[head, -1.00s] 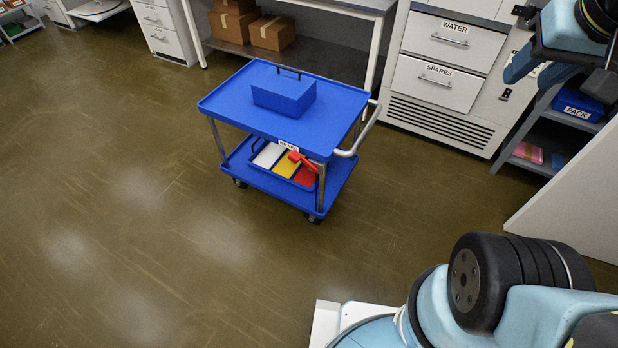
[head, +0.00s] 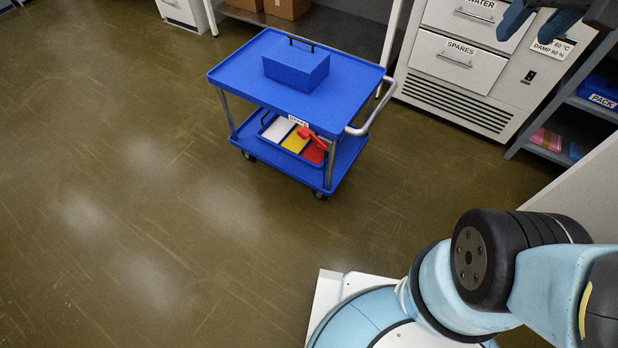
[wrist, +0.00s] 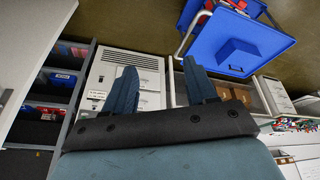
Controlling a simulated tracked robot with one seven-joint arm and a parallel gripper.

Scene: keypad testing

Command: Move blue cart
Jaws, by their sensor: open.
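The blue cart (head: 232,74) stands on the brown floor ahead of my base, with a blue box (head: 296,70) on its top shelf and a tray of white, yellow and red sections on its lower shelf (head: 344,160). Its pale push handle (head: 376,110) is at the right end. In the wrist view the cart (wrist: 262,38) is at the upper right and its handle (wrist: 190,34) points left. My gripper (wrist: 158,85) is open and empty, apart from the cart. In the head view its fingers (head: 540,20) show partly at the top right.
Drawers labelled WATER and SPARES (head: 455,65) stand behind the cart, beside a bench with cardboard boxes (head: 288,8). A shelf unit with a PACK bin (head: 600,92) is at the right. A pale panel (head: 580,200) stands near my arm. The floor left of the cart is clear.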

